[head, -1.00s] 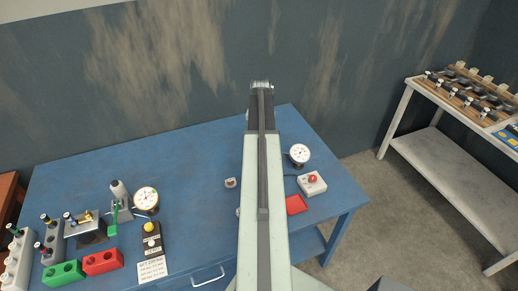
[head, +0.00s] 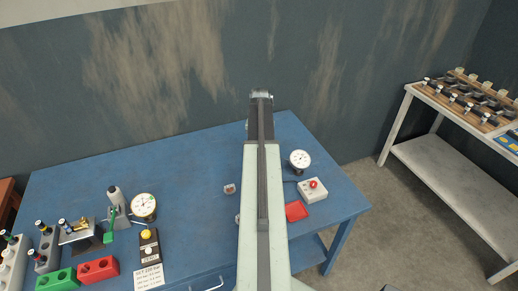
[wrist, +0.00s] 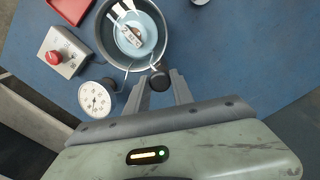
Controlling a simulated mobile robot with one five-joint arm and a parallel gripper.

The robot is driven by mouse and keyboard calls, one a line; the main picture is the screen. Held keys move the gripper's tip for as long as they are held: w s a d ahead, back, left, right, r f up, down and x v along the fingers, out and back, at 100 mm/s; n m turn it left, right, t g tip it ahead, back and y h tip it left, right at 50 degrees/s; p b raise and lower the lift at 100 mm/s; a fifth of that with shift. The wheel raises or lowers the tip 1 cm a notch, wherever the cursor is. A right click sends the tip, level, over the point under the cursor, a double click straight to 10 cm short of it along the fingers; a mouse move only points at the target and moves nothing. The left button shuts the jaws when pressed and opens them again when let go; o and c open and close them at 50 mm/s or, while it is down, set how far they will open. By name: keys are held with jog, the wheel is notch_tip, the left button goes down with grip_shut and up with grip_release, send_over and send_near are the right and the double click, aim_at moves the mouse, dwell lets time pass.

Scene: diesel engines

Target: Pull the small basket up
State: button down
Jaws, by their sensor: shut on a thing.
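In the wrist view, the small basket (wrist: 135,38) shows as a pale blue round thing with white upright pieces, inside a grey round tub (wrist: 101,32). Thin wires run from it towards a dark round knob (wrist: 159,79). My gripper (wrist: 160,84) is at the tub's near side, its two fingers shut on this knob. Whether the basket is clear of the tub's bottom cannot be told. In the head view my arm hides the gripper, basket and tub.
A dial gauge (head: 299,159), a box with a red button (head: 312,189) and a red tray (head: 296,211) are close by on the blue bench (head: 180,185). More gauges and coloured blocks stand at left. A shelf rack (head: 440,160) stands at right.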

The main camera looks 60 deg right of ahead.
jog(key=shift+r+p, duration=2.7)
jog(key=shift+r, duration=0.15)
jog(key=c, duration=1.2)
grip_release()
jog(key=shift+f, duration=0.1)
jog(key=shift+o, duration=0.2)
notch_tip(320, 180, up, 5)
jog(key=p, duration=0.5)
